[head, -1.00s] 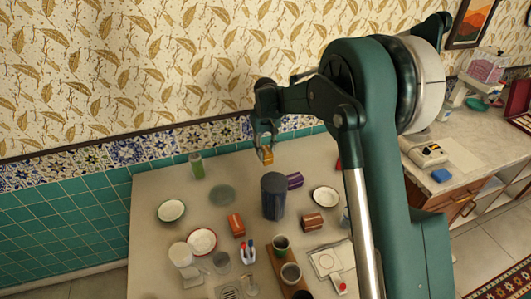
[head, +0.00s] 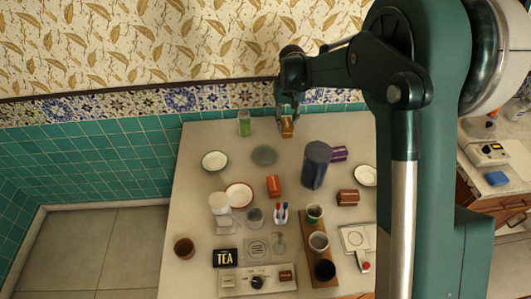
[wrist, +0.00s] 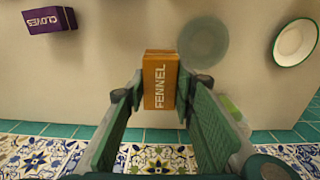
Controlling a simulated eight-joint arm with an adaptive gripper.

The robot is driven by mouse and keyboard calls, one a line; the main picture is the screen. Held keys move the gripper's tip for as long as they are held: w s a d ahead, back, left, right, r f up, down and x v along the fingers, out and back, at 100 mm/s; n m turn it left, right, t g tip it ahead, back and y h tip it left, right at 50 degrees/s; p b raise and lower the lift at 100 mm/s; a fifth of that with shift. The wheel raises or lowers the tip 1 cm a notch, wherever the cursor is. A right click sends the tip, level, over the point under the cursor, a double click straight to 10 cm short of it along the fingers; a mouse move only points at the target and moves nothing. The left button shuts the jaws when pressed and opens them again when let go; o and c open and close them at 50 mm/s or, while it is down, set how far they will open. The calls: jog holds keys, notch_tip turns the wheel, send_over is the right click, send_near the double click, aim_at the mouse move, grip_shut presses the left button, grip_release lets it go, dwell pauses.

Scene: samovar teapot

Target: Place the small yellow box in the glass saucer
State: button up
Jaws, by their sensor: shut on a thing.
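The small yellow box (head: 287,129) is orange-yellow and reads FENNEL in the wrist view (wrist: 160,82). My gripper (head: 288,113) is shut on it, with one finger on each side in the wrist view (wrist: 160,96). The box appears held above the back part of the table. The glass saucer (head: 264,155) is a round, see-through greenish dish, lying empty to the left of and in front of the box in the head view. In the wrist view the saucer (wrist: 205,42) is up and right of the box.
A tall dark blue cylinder (head: 315,166) stands right of the saucer, beside a purple CLOVES box (head: 339,153). A white green-rimmed saucer (head: 214,161) lies left, and an orange box (head: 274,186) in front.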

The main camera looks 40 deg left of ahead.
jog(key=s+a, duration=0.4)
jog(key=s, duration=0.5)
jog(key=shift+a+r, duration=0.15)
jog(key=shift+r, duration=0.25)
jog(key=shift+f, duration=0.1)
send_near(265, 156)
jog(key=shift+a, duration=0.1)
jog(key=shift+f, duration=1.8)
jog(key=shift+f, duration=0.15)
jog(key=o, duration=0.9)
